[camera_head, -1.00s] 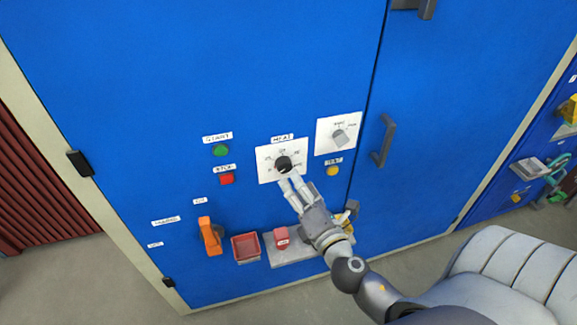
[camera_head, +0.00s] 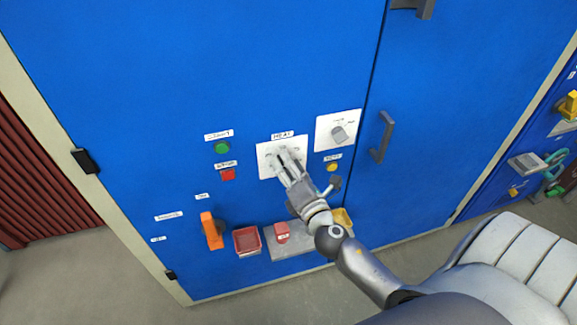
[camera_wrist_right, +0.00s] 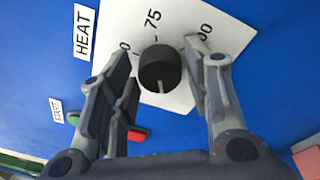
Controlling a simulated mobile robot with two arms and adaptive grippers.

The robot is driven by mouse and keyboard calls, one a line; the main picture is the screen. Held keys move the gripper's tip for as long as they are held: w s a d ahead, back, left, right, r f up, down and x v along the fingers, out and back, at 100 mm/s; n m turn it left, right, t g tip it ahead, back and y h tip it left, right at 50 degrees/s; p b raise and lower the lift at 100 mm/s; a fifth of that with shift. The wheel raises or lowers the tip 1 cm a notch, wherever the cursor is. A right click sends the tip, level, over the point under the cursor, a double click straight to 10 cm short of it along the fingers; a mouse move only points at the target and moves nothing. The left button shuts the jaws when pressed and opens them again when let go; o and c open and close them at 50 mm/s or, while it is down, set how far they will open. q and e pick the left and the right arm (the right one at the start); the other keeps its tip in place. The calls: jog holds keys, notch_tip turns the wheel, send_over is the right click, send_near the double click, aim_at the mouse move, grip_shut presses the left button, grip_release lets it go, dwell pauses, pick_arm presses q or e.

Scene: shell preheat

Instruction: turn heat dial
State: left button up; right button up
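The black heat dial (camera_wrist_right: 159,70) sits on a white plate marked with numbers, under a HEAT label (camera_wrist_right: 86,35), on the blue cabinet. In the head view my right gripper covers the dial, and the white heat plate (camera_head: 265,165) shows around the fingers. My right gripper (camera_head: 286,158) is at the plate. In the right wrist view its two fingers (camera_wrist_right: 163,75) stand open on either side of the dial, with visible gaps between them and it. A pale pointer line on the dial points toward the bottom of that view. My left gripper is not in view.
A second plate with a grey knob (camera_head: 338,133) is at the right. A green button (camera_head: 221,148) and red button (camera_head: 228,174) are at the left. An orange handle (camera_head: 211,230), red tray (camera_head: 247,240) and door handle (camera_head: 384,138) stick out nearby.

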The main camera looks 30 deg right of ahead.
jog(key=c, duration=0.6)
jog(key=shift+f+m+t+h+b, duration=0.15)
jog(key=shift+m+t+h+b, duration=0.2)
jog(key=shift+m+b, duration=2)
jog(key=shift+f+m+t+h+b, duration=0.15)
jog(key=shift+m+h+b, duration=0.5)
jog(key=shift+m, duration=3.2)
jog(key=o, duration=1)
